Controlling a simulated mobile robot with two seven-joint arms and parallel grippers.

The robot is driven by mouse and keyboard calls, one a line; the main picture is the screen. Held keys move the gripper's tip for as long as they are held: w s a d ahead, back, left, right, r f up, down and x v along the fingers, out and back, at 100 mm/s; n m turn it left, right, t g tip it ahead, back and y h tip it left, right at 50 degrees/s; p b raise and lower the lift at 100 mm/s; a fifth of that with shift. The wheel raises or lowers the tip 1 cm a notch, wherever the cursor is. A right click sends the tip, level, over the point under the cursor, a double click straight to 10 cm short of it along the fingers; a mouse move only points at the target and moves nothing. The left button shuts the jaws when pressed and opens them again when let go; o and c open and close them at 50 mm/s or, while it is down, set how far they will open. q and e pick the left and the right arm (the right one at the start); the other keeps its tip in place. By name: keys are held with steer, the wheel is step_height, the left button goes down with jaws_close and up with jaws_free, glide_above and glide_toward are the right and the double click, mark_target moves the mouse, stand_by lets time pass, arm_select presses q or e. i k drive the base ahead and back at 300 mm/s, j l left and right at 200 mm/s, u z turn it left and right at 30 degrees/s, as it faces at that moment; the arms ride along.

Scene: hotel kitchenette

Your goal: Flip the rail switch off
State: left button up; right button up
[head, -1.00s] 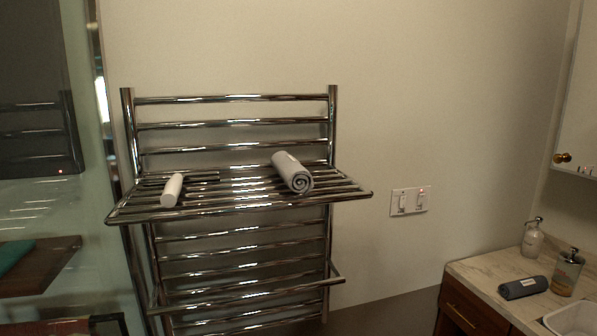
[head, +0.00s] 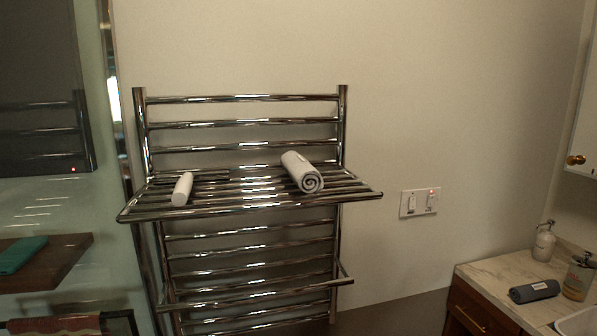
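A white switch plate (head: 420,202) is on the wall to the right of the chrome towel rail (head: 240,207). It carries two rocker switches side by side, a left one (head: 411,203) and a right one (head: 432,202). A small red light shows at the top of the right switch. The exact rocker positions and any labels are too small to read. Neither of my grippers is in the head view.
At lower right, a marble-topped counter (head: 490,271) holds a dark roll (head: 534,291) and two pump bottles. The wall around the switch plate is clear.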

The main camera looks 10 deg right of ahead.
mark_target(431, 199)
steer(key=z, duration=1.25)
